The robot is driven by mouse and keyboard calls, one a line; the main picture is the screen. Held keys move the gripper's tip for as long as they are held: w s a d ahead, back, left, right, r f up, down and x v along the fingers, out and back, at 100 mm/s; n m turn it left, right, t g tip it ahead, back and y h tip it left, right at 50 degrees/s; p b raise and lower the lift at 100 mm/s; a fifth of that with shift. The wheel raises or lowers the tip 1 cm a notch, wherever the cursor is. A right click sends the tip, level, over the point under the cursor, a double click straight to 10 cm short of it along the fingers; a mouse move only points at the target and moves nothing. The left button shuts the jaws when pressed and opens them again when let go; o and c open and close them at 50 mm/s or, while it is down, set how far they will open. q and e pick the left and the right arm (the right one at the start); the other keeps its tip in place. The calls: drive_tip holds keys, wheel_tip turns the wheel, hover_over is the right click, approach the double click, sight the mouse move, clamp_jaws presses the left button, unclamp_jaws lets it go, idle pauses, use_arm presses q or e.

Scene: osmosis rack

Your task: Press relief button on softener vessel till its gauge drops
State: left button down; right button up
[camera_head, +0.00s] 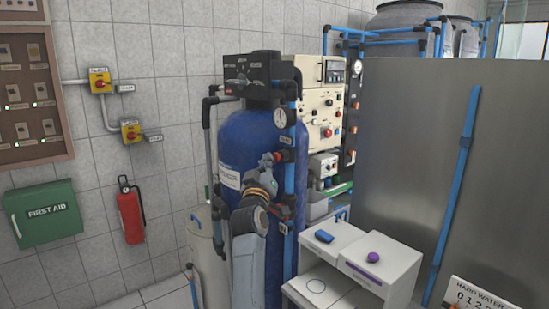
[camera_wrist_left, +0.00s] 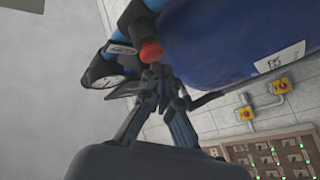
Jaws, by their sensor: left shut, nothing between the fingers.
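The softener vessel (camera_head: 235,140) is a tall blue tank with a black control head (camera_head: 250,75). A round white gauge (camera_head: 280,117) sits on the blue pipe at its right side; its reading is too small to tell. Below the gauge is the red relief button (camera_head: 277,157). In the left wrist view the red button (camera_wrist_left: 151,52) and tilted gauge (camera_wrist_left: 104,82) show beside the pipe. My left gripper (camera_head: 268,167) is shut and empty, its fingertips (camera_wrist_left: 157,72) right by the button. I cannot tell whether they touch it. My right gripper is out of view.
A white cabinet (camera_head: 345,270) with a blue item and a purple knob stands to the right of the vessel. A large grey panel (camera_head: 420,150) closes off the right. A fire extinguisher (camera_head: 131,212) and first aid box (camera_head: 44,215) hang on the left wall.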

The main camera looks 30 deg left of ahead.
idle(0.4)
use_arm(q)
drive_tip(key=shift+w+d, duration=0.25)
drive_tip(key=shift+w, duration=0.25)
idle(0.4)
idle(0.6)
idle(0.4)
drive_tip(key=shift+s+a+p, duration=0.35)
drive_tip(key=shift+s, duration=0.5)
drive_tip(key=s, duration=0.1)
drive_tip(key=s+a, duration=0.1)
drive_tip(key=s, duration=0.1)
drive_tip(key=s+a+p, duration=0.1)
drive_tip(key=shift+s, duration=0.3)
